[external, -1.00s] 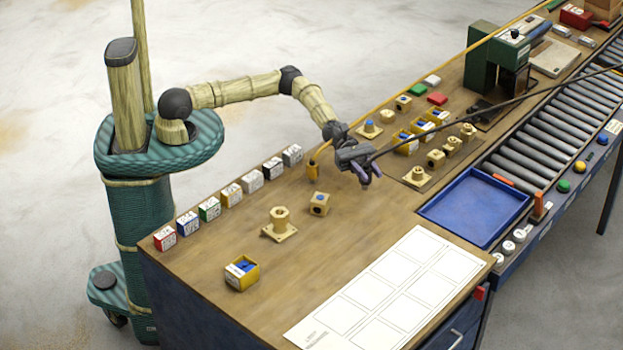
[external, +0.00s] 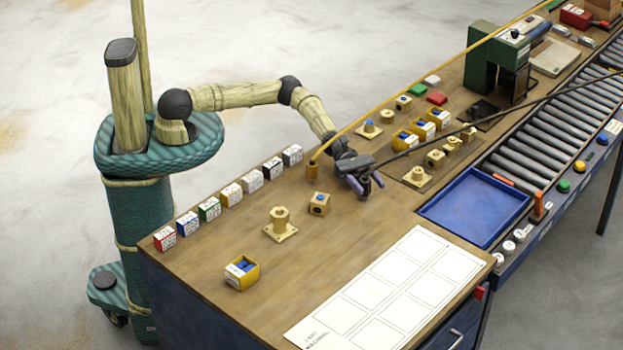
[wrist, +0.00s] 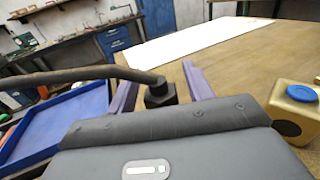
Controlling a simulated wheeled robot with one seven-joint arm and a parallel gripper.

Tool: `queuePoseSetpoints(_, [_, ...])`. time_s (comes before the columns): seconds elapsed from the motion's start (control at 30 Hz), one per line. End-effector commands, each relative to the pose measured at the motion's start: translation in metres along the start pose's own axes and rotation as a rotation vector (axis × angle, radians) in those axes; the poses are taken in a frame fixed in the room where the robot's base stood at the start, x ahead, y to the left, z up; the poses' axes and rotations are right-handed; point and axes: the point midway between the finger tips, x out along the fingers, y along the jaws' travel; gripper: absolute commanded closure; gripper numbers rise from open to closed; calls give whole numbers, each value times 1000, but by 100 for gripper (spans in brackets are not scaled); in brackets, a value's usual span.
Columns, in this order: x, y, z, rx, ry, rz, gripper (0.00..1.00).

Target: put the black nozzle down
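The black nozzle (wrist: 160,93) is a dark block at the end of a black hose. In the wrist view it is between my gripper's (wrist: 160,85) two purple fingers, with a gap on each side. In the external view my gripper (external: 365,186) is low over the wooden bench with its fingers spread. The nozzle is small and dark there, at the end of the black hose (external: 430,142). I cannot tell whether its lower end touches the bench.
A yellow nozzle (external: 312,171) on a yellow hose stands left of my gripper. A brass block with a blue plug (external: 319,204) is near, also at right in the wrist view (wrist: 294,110). The blue tray (external: 475,207) and white printed sheet (external: 390,285) lie beyond.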

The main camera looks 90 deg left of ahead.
Motion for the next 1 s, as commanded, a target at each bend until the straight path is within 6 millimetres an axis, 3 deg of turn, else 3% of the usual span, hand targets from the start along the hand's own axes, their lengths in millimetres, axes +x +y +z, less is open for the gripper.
queuePoseSetpoints(0.37, [-2,0,3,0,0,1,49])
queuePoseSetpoints(1.0, [-108,0,2,0,-1,1,49])
